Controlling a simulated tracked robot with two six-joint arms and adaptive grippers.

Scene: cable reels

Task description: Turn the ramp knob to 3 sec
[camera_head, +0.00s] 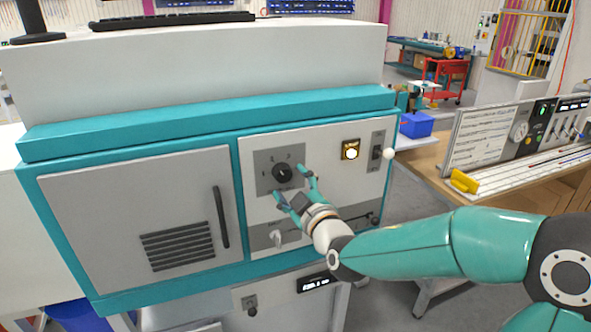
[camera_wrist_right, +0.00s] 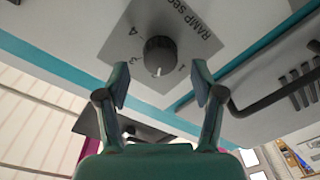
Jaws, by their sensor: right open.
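The ramp knob (camera_head: 283,173) is a round black dial on a dark grey square plate (camera_head: 262,184) in the light panel of the teal cabinet. In the right wrist view the knob (camera_wrist_right: 160,55) sits below the "RAMP sec" lettering, with small numerals around it. Its white mark points to the picture's bottom, between the 1 on the right and the 3 on the left. My right gripper (camera_head: 292,184) is open in front of the knob. In the right wrist view its two fingers (camera_wrist_right: 160,82) stand apart, short of the knob and not visibly touching it. My left gripper is not in view.
A lit yellow-framed button (camera_head: 350,149) and a black switch (camera_head: 377,150) are to the knob's right. A silver key-like handle (camera_head: 277,237) is below it. A vertical black door handle (camera_head: 220,217) stands out on the left. A bench with a gauge panel (camera_head: 519,131) is at right.

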